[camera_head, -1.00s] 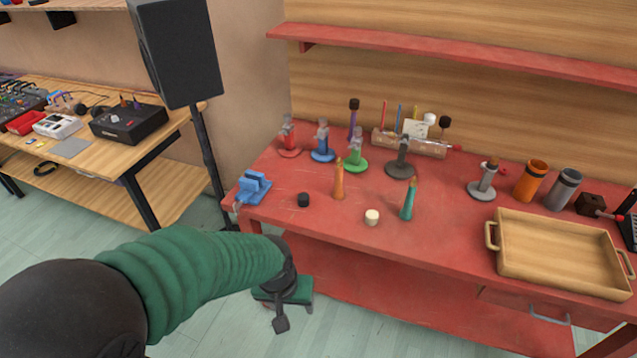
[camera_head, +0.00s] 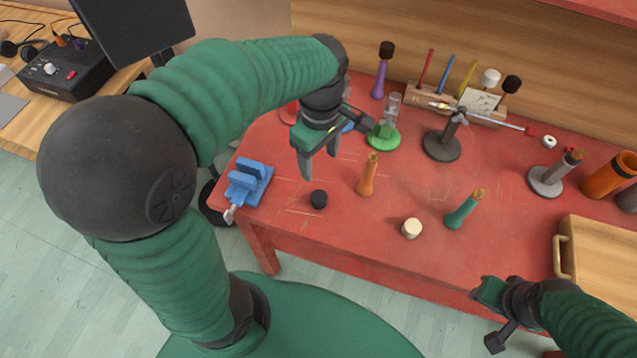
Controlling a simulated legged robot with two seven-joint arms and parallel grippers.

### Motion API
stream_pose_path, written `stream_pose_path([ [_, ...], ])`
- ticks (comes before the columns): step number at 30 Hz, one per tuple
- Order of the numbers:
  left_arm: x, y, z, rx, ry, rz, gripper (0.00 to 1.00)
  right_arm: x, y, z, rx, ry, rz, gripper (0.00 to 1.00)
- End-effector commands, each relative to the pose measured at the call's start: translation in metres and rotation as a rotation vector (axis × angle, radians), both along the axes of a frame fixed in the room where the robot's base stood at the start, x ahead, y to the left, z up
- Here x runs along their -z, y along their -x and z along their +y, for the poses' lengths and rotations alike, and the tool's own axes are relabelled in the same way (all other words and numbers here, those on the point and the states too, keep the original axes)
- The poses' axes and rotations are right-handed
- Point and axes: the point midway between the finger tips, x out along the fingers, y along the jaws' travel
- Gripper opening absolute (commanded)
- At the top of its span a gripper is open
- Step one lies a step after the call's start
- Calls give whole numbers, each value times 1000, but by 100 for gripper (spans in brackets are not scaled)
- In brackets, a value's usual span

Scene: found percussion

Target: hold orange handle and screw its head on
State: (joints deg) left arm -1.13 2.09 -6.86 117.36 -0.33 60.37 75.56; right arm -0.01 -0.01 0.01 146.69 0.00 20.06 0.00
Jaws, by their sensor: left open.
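The orange handle (camera_head: 367,176) stands upright on the red table (camera_head: 330,235), with a bare brownish tip on top. A black head (camera_head: 318,199) lies to its left and a cream head (camera_head: 412,228) lies to its front right. Which head belongs to the orange handle cannot be told. My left gripper (camera_head: 319,160) is open and empty, fingers pointing down, above the table behind the black head and left of the handle. My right gripper (camera_head: 492,314) is at the table's front edge, far from the handle; its jaw opening is unclear.
A blue vise (camera_head: 248,184) sits at the left corner. Behind are a green stand (camera_head: 384,137), a dark stand (camera_head: 442,146) and a purple mallet (camera_head: 380,75).

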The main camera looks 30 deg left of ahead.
Motion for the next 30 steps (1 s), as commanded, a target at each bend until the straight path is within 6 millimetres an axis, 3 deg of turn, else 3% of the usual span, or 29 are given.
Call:
stream_pose_path([
  [5, 4, -3, 6, 1, 7, 3, 62, 0, 0, 0, 1, 0, 0, 36],
  [8, 16, -3, 10, 0, 10, 7, 62, 3, 0, 0, 1, 0, 0, 36],
  [21, 108, -2, 7, 2, 8, 6, 62, 20, 0, 0, 0, 0, 0, 36],
  [30, 121, -3, 8, 2, 10, 2, 62, 21, 0, 0, 1, 0, 0, 36],
])
